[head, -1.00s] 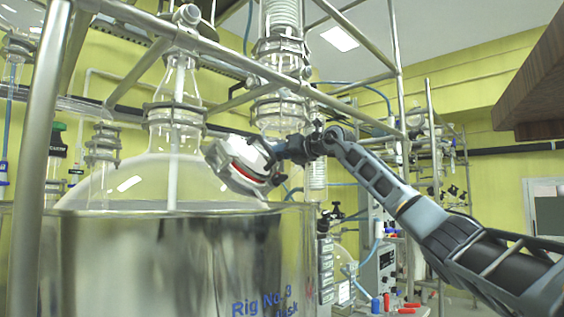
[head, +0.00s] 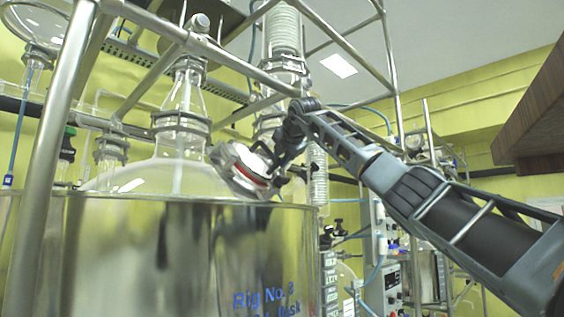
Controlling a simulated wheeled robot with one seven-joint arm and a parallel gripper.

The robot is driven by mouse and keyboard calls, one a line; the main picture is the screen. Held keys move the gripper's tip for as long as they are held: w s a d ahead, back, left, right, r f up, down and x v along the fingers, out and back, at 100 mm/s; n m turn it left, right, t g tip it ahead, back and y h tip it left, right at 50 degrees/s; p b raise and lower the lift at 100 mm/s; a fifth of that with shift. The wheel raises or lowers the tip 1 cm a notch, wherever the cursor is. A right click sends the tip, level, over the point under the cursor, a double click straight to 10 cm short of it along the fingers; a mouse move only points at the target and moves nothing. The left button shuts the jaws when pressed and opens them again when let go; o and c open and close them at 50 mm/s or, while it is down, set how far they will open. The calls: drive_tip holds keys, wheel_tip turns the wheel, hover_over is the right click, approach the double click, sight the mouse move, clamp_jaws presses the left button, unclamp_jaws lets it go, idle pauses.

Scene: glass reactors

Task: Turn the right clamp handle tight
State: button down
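A metal clamp (head: 181,124) rings the neck of the large glass flask, left of my gripper. Another clamped joint (head: 110,152) sits farther left, and a clamped joint (head: 281,66) is on the glass column above. I cannot make out the right clamp handle; my gripper may hide it.
The steel vessel (head: 150,255) marked "Rig No. 3" fills the lower left. Steel frame bars (head: 205,45) cross above, and an upright post (head: 62,150) stands at the left. A brown wooden edge (head: 530,100) juts in at right.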

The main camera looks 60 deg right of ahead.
drive_tip(key=shift+r+m+g+p, duration=0.1)
drive_tip(key=shift+m+g+p, duration=0.25)
drive_tip(key=shift+m+g, duration=0.6)
drive_tip(key=shift+m, duration=0.35)
drive_tip(key=c, duration=1.1)
unclamp_jaws()
drive_tip(key=shift+w, duration=0.1)
drive_tip(key=b+v, duration=0.2)
drive_tip(key=v, duration=0.5)
drive_tip(key=shift+s+a+r, duration=0.15)
drive_tip(key=shift+s+a, duration=0.05)
drive_tip(key=shift+s, duration=0.1)
